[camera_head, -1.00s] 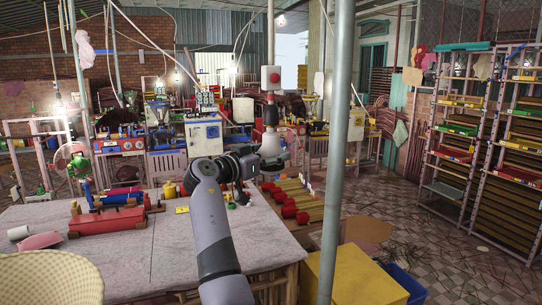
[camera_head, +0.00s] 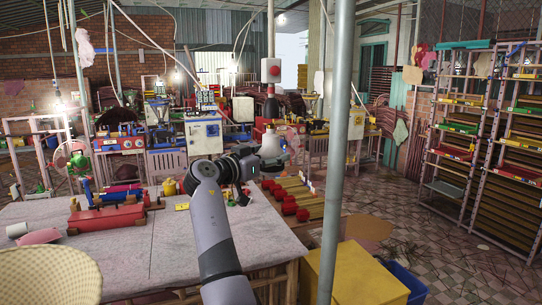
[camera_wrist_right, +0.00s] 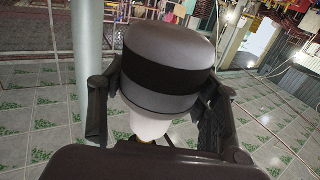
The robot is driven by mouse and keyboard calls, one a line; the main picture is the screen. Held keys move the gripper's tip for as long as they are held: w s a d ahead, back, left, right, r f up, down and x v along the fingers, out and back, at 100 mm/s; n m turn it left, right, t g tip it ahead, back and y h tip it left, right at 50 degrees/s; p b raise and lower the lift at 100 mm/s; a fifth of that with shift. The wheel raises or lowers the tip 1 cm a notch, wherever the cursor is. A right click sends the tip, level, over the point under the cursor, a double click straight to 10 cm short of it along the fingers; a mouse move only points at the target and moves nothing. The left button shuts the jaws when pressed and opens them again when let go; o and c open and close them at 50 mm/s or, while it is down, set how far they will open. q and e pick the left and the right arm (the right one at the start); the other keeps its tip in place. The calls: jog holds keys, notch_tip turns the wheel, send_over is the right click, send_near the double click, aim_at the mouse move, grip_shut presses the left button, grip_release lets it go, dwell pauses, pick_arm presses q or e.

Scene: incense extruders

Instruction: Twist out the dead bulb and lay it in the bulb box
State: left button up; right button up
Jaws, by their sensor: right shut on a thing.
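My right gripper (camera_head: 266,160) is at the far right edge of the worktable in the head view, beneath a dark upright piece. A pale rounded thing, which I take for the bulb (camera_head: 270,143), is at its fingers. In the right wrist view, the fingers stand on both sides of this thing: a grey rounded body with a broad black band (camera_wrist_right: 168,62) and a white narrower part (camera_wrist_right: 148,123) near the palm. The right gripper is shut on it; the exact finger contact is partly hidden. I cannot make out which container is the bulb box. My left gripper is out of view.
A grey pole (camera_head: 334,150) stands just right of my right arm. A yellow box (camera_head: 350,275) and blue bin (camera_head: 405,282) stand front right.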

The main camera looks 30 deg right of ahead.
jog(key=shift+f+b, duration=1.15)
jog(key=shift+f, duration=0.4)
